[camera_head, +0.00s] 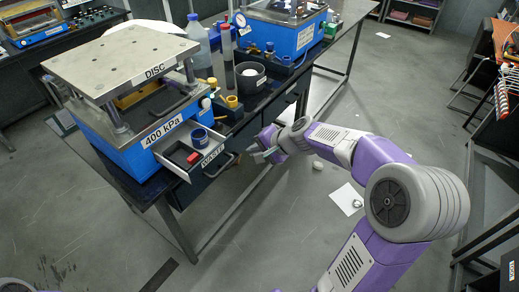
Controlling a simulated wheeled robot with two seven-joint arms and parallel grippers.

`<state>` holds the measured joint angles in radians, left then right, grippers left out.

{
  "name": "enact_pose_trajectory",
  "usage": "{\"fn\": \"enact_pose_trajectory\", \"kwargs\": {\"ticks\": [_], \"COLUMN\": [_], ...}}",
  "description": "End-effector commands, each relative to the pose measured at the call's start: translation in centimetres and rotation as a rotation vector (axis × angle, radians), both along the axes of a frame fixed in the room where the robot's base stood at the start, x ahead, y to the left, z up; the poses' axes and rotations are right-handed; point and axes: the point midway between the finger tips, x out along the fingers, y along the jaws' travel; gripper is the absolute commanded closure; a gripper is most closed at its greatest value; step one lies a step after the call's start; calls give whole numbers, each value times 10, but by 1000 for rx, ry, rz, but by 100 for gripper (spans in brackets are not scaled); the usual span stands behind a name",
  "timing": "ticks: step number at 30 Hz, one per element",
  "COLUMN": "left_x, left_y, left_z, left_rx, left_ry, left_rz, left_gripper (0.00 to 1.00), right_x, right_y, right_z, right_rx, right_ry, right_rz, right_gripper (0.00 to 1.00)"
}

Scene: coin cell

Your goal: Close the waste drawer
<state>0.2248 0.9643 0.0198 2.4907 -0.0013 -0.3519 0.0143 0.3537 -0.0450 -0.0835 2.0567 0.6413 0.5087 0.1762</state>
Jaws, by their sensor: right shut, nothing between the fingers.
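The waste drawer (212,156) stands pulled out from the dark bench, its front labelled WASTE. Inside it I see a blue round container and a red item (193,158). My right gripper (256,154) is shut and empty, just to the right of the drawer front and its dark handle (218,166). I cannot tell whether it touches the handle. My left gripper is not in view.
A blue press (137,152) labelled DISC and 400 kPa stands on the bench left of the drawer. A dark round bin (250,78), bottles and yellow cups stand behind. A white sheet (347,199) lies on the otherwise mostly clear floor at right.

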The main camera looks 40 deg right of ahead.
Motion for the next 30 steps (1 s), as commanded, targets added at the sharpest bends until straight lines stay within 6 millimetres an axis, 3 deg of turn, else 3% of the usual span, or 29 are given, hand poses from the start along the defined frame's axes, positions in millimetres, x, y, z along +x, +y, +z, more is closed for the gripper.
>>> {"fn": "enact_pose_trajectory", "kwargs": {"ticks": [1,7,13,30], "left_x": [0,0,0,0], "left_y": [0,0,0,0], "left_z": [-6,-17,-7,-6], "left_rx": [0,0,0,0], "left_ry": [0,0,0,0], "left_rz": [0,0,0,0], "left_gripper": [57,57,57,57], "right_x": [9,37,63,72], "right_y": [4,14,24,25], "right_z": [-12,-40,-33,-34], "right_rx": [1,0,-1,-1], "right_ry": [3,2,-1,0], "right_rz": [2,2,3,-1], "right_gripper": [100,100,100,100]}}
